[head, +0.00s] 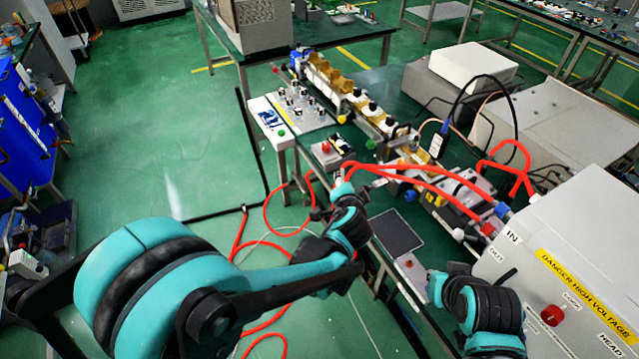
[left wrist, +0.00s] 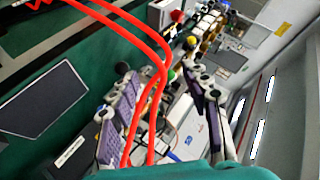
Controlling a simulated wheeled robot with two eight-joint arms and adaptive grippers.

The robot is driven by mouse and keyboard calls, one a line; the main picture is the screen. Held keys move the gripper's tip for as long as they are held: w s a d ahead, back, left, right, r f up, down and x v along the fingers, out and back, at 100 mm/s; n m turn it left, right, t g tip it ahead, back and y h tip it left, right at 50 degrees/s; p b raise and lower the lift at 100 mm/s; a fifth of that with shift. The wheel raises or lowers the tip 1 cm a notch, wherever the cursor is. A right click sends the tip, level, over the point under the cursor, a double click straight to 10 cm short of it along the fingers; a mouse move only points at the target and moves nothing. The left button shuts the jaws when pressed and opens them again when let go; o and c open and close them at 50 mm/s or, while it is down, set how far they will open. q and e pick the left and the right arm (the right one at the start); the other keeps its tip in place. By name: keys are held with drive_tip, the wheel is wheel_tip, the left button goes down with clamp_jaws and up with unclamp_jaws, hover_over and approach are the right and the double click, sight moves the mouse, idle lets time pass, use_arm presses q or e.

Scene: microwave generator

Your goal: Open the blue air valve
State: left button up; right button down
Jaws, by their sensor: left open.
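I cannot tell for sure which part is the blue air valve. A small round blue knob (head: 410,196) shows on the rail assembly, beside the red hoses (head: 425,172). My left gripper (head: 343,190) is over the table's near edge, left of that knob and close to the hoses' left end. Its fingers are small in the head view. In the left wrist view its two fingers stand apart, open (left wrist: 158,62), with red hoses crossing in front and nothing seen gripped. My right arm is at the lower right; its fingers cannot be made out.
A white high-voltage box (head: 560,250) stands at the right. A small red-button box (head: 325,150) and a panel of knobs (head: 292,108) are near the table's left edge. A dark flat pad (head: 397,230) lies between my arms. Loose red hoses hang down to the green floor.

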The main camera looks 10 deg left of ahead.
use_arm(q)
drive_tip(key=s+a+r+n+g+p, duration=0.1)
drive_tip(key=s+a+r+n, duration=0.2)
drive_tip(key=a, duration=0.3)
drive_tip(key=shift+s+a+r+g, duration=0.15)
drive_tip(key=shift+s+a+g, duration=0.2)
drive_tip(key=shift+s, duration=0.5)
drive_tip(key=shift+d, duration=0.1)
